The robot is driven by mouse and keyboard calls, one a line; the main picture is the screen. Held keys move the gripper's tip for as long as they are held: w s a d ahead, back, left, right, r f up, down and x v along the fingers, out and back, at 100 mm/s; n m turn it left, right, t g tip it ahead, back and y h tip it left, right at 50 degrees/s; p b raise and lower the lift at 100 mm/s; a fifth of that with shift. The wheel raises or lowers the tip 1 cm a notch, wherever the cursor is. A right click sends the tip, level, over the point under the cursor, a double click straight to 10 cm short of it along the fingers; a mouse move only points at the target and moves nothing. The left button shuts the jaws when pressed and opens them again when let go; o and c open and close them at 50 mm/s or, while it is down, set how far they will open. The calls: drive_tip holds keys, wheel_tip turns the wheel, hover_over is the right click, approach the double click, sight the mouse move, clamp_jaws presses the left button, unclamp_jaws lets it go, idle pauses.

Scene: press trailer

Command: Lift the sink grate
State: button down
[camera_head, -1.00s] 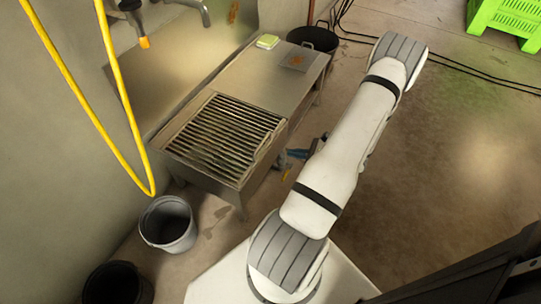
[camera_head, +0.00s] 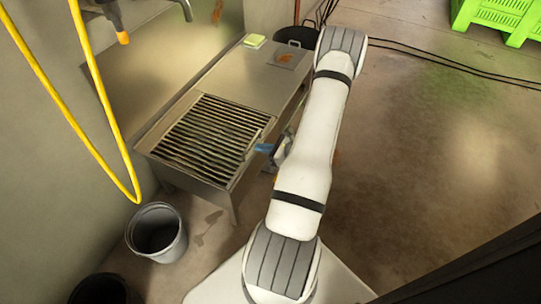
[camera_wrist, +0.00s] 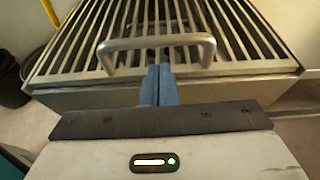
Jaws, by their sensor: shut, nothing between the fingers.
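The sink grate (camera_head: 208,138) is a rectangle of parallel metal bars over the near part of the steel sink bench. In the wrist view the grate (camera_wrist: 240,30) fills the top, with a looped metal handle (camera_wrist: 155,42) at its near edge. My gripper (camera_wrist: 160,68) has its two blue fingers pressed together and empty. Its fingertips show just below the handle's bar, between its two ends; I cannot tell whether they touch it. In the head view my gripper (camera_head: 264,148) is beside the grate's right edge, partly hidden by my arm.
The steel bench (camera_head: 245,75) holds a yellow-green sponge (camera_head: 255,41). A grey bucket (camera_head: 157,233) stands at the bench's near end. A yellow hose (camera_head: 110,120) hangs at left. A dark tub (camera_head: 296,38) is behind the bench. The floor at right is open.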

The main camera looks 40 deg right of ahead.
drive_tip(key=shift+w+a+r, duration=0.15)
drive_tip(key=shift+w+r, duration=0.1)
drive_tip(key=shift+r, duration=0.15)
drive_tip(key=shift+r, duration=0.1)
